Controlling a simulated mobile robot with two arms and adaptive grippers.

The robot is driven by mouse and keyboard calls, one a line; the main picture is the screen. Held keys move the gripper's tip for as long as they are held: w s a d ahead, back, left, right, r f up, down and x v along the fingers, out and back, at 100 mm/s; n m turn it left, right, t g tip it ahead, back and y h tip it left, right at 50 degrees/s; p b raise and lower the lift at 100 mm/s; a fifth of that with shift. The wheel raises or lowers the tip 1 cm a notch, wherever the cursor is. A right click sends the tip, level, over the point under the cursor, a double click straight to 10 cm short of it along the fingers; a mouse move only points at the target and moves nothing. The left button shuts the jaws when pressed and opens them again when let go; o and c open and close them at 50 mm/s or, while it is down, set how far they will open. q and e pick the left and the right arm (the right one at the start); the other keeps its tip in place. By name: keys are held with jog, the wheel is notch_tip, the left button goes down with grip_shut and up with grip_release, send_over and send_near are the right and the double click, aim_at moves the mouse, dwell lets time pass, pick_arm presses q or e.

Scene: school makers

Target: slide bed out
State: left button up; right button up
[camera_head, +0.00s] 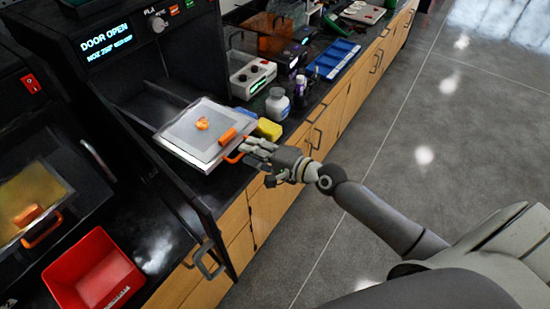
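The printer bed (182,134) is a light grey plate with a white rim, sticking out of the front of the open black printer (135,75). Small orange printed pieces lie on it, a round one (202,124) and a block (228,136). An orange handle (235,157) sits at the bed's front right corner. My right gripper (250,148) is at this handle, with its fingertips against or very near it. The fingers overlap the handle, so I cannot tell whether they are closed on it. My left gripper is out of view.
A second printer (35,195) with an orange block and handle stands at the left. A red bin (92,272) sits on the counter in front. A yellow block (269,129), a bottle (277,104) and a blue tray (333,60) lie right of the bed. The grey floor (400,130) is clear.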

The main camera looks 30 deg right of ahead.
jog(key=v, duration=1)
jog(key=shift+f, duration=0.1)
jog(key=s+d+f+n+g+h, duration=0.1)
jog(key=s+d+f+h, duration=0.15)
jog(key=f, duration=0.75)
jog(key=s+d+f+n+g+h, duration=0.2)
jog(key=d+f, duration=0.2)
jog(key=f, duration=0.6)
jog(key=s+d+f+n+g+h, duration=0.1)
jog(key=s+d+f+h, duration=0.2)
jog(key=f, duration=0.7)
jog(key=s+a+f+n+g, duration=0.1)
jog(key=s+f+n+g, duration=0.3)
jog(key=s+f, duration=0.85)
jog(key=s+a+f+n+g, duration=0.2)
jog(key=s+a+f+n, duration=0.1)
jog(key=s, duration=0.6)
jog(key=s+a+f+n+g, duration=0.2)
jog(key=s+a+f, duration=0.3)
jog(key=s, duration=0.5)
jog(key=shift+a+f+n+g, duration=0.3)
jog(key=shift+a+f+n, duration=0.1)
jog(key=shift+f+n, duration=0.45)
